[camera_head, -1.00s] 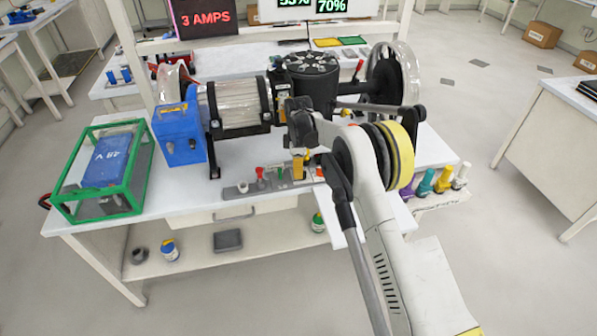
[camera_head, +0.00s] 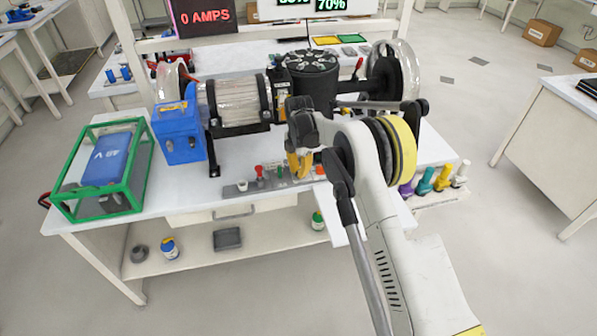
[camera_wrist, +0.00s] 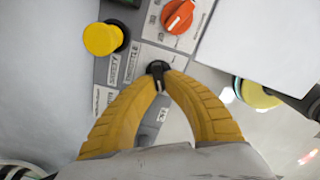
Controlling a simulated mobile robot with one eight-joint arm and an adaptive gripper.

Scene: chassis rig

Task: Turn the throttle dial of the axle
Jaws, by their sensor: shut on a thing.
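The axle assembly (camera_head: 382,80) stands at the right end of the workbench, with a clear wheel cover at its end. A control strip (camera_head: 285,182) with several knobs runs along the bench's front edge. My gripper (camera_wrist: 161,78) has its yellow fingers closed around a small black knob (camera_wrist: 155,67) on the grey panel. Fingertips cover part of this knob, and its label is too small to read. An orange dial (camera_wrist: 179,15) on a white plate sits just beyond it, apart from the fingers. A yellow button (camera_wrist: 103,38) lies to the left. In the head view, my gripper (camera_head: 299,176) is over the strip.
A blue box (camera_head: 180,135) and a green-framed case (camera_head: 105,170) stand left on the bench. The sign (camera_head: 204,17) reads 0 AMPS. A second display (camera_head: 332,4) shows 70%. Coloured plugs (camera_head: 441,180) line the right edge. A drawer (camera_head: 232,212) is below.

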